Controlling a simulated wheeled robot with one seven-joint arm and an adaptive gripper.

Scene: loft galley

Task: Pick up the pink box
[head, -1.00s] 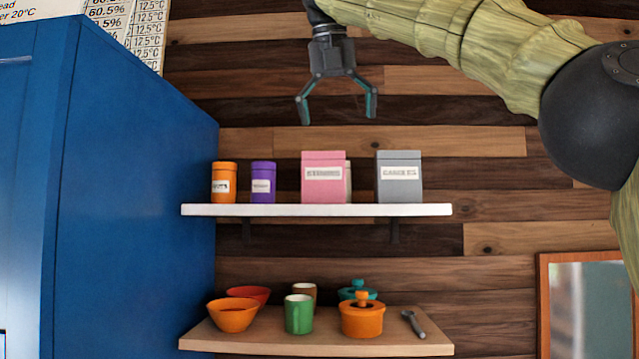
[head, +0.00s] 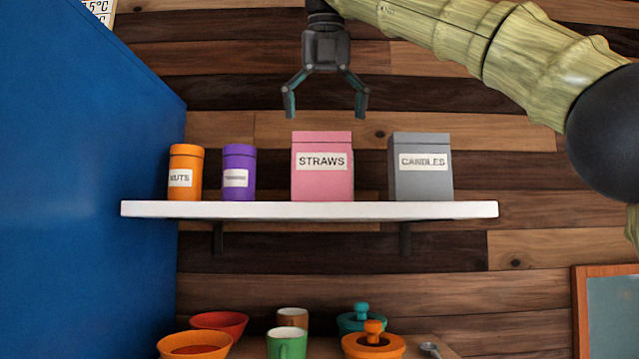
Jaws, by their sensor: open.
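The pink box (head: 322,180), labelled STRAWS, stands upright on the white upper shelf (head: 310,210), between a purple canister and a grey box. My gripper (head: 326,112) is open and empty, pointing down above the pink box. Its fingertips are spread to about the width of the box and appear a little above its lid in the picture. I cannot tell whether the gripper is directly over the box in depth.
A grey CANDLES box (head: 420,170) stands right of the pink box. A purple canister (head: 239,175) and an orange NUTS canister (head: 185,175) stand left. A blue cabinet (head: 80,200) borders the left. Bowls, a green mug (head: 287,342) and pots stand below.

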